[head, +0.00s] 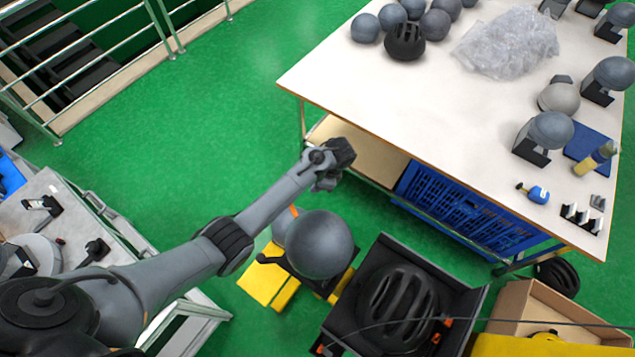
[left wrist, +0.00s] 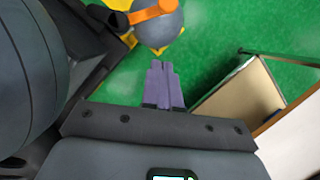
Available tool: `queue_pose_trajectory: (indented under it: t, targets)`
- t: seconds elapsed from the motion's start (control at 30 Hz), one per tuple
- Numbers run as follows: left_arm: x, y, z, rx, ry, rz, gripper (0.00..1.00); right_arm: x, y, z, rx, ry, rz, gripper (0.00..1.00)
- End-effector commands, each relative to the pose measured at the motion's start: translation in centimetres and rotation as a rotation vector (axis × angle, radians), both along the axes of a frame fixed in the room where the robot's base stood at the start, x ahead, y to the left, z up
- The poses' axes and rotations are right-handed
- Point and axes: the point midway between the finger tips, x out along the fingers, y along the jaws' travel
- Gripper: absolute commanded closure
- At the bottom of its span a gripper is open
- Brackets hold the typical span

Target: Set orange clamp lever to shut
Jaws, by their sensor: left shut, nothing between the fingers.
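The orange clamp lever (left wrist: 152,12) shows at the top of the left wrist view, lying across a grey rounded body (left wrist: 158,28) with yellow parts beside it. In the head view only a small orange tip (head: 294,210) shows, by a grey rounded part left of a large dark grey ball (head: 320,244). My left gripper (left wrist: 160,66) is shut and empty, its fingertips pointing toward the grey body, apart from the lever. In the head view it is above and right of the ball, partly hidden by my wrist. My right gripper is not in view.
A black helmet (head: 398,306) sits in a dark open box right of the ball. A white table (head: 440,125) with several balls and tools stands upper right, a blue crate (head: 455,208) under it. A cardboard box (head: 545,303) lies lower right. Green floor is clear at upper left.

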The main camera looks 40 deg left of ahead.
Motion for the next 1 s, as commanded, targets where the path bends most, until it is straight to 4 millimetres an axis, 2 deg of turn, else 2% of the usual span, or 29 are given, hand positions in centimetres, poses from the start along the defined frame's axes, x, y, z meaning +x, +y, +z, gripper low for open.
queue_pose_trajectory:
  t: [0.1, 0.33, 0.4, 0.6, 1.0]
  targets:
    - [-0.5, 0.7, -2.3, 0.002, 0.002, 0.0, 1.0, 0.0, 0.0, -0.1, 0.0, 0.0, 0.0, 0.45]
    - [-1.3, 1.8, -6.1, 0.002, 0.002, 0.001, 1.0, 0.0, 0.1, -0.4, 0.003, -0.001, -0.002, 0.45]
    - [-1.9, 2.8, -5.6, 0.001, -0.002, 0.003, 1.0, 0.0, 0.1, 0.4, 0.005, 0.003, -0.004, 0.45]
    - [-3.0, 4.3, -6.0, 0.001, -0.001, 0.003, 1.0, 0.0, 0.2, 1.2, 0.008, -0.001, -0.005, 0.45]
    - [-3.4, 4.9, -6.2, 0.001, -0.003, 0.001, 1.0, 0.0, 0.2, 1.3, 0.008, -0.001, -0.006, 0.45]
